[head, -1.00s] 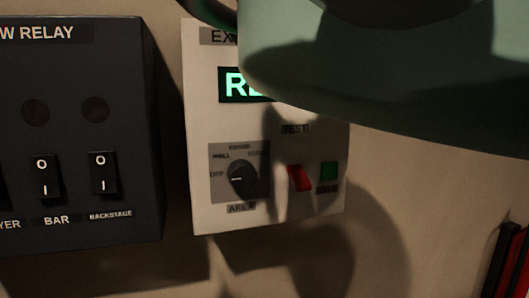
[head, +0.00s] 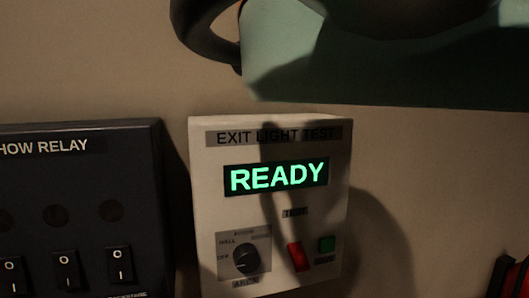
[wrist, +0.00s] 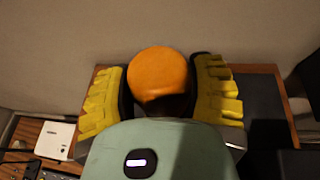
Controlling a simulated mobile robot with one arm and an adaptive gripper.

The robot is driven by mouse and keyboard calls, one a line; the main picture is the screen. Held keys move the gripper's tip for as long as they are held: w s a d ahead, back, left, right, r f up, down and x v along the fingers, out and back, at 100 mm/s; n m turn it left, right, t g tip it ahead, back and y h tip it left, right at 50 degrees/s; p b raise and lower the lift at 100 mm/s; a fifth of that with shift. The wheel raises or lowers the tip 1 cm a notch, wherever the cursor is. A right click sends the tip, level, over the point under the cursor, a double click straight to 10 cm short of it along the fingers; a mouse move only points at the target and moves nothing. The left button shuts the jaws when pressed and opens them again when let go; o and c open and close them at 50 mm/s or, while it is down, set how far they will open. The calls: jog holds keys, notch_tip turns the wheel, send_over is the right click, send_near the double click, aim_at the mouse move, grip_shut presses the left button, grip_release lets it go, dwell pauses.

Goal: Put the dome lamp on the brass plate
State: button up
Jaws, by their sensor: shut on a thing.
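The dome lamp, a smooth orange dome (wrist: 158,75), shows in the wrist view between the two yellow-padded fingers of my gripper (wrist: 160,84). The fingers are shut on it, one on its left side and one on its right. Its lower part is dark and partly hidden by the green housing of my own gripper. The head view shows neither the lamp nor the fingers, only a large green part of mine at the top. I cannot make out the brass plate in either view.
The head view shows a pale exit light test box (head: 204,215) with a lit READY display (head: 276,176), and a dark relay panel (head: 90,190) to its left. In the wrist view, a white box (wrist: 56,139) sits on wood at left, with a pale wall behind.

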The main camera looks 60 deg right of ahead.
jog(key=shift+f+p, duration=1.15)
jog(key=shift+p, duration=0.85)
jog(key=shift+f, duration=0.55)
jog(key=shift+f, duration=0.2)
jog(key=o, duration=1.3)
jog(key=shift+r, duration=0.15)
jog(key=shift+r+p, duration=0.1)
jog(key=shift+p, duration=0.2)
jog(key=b+v, duration=0.9)
jog(key=v, duration=0.3)
jog(key=shift+b, duration=0.3)
